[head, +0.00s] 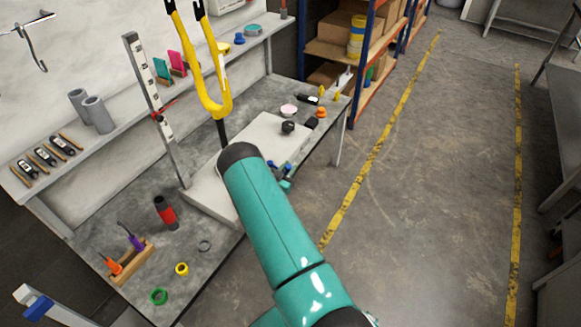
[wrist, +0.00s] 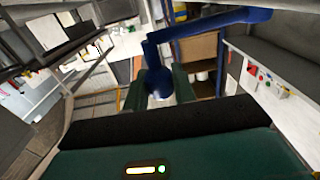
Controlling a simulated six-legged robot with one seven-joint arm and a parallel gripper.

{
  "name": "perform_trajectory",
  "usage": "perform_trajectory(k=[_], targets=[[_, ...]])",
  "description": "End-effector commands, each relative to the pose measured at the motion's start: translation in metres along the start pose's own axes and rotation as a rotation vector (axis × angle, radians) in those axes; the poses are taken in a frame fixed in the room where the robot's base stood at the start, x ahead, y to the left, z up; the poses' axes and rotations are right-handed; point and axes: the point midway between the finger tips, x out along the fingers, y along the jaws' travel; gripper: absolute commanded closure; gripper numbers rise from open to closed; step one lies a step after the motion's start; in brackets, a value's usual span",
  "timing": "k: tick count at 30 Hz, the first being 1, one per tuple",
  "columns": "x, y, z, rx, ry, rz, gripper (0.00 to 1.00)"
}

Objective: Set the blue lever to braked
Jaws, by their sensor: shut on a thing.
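The blue lever (wrist: 205,28) crosses the upper part of the wrist view as a bent bar, then drops to a rounded end between my fingers. My gripper (wrist: 158,88) has its two dark green fingers on either side of that end and is shut on it. In the head view, my teal arm covers most of the gripper. Small blue parts (head: 286,167) show beside a teal piece at the bench's front edge; I cannot tell if they belong to the lever. No braked marking is readable.
A grey workbench (head: 225,260) holds a red-and-black tool (head: 164,211), coloured rings and a wooden holder (head: 130,262). A yellow fork-shaped frame (head: 213,100) rises behind my arm. Shelving (head: 372,70) stands at the back. The floor (head: 430,190) to the right is clear.

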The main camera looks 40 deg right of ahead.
Motion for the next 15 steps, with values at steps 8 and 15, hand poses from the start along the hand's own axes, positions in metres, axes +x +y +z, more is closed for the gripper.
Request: perform_trajectory(k=[8, 15], targets=[[-0.0023, -0.0006, 0.0006, -0.001, 0.0, 0.016, 1.0], [-0.0021, -0.0007, 0.0005, -0.001, 0.0, 0.015, 0.68]])
